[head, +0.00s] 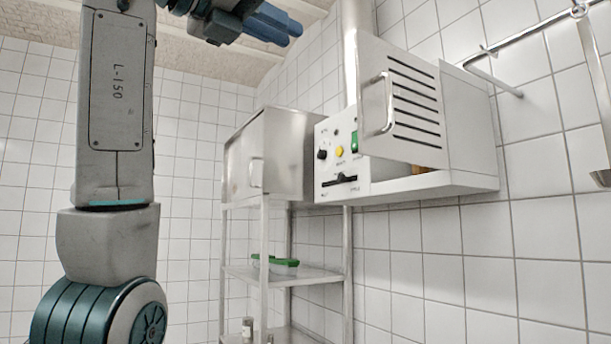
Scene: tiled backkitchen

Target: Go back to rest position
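My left arm rises along the left side of the head view. My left gripper (291,34) is at the top, with its blue fingers pointing right, high in front of the tiled wall. The two fingertips overlap from this angle, so I cannot tell whether they are open or shut. I see nothing held at the tips. My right gripper is not in view.
A white wall-mounted box (463,120) has a slotted door (415,95) standing open and a control panel (337,160). A steel cabinet (283,150) tops a metal shelf rack (310,275) holding a green-rimmed container (275,262). A wall rail (535,32) is at right.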

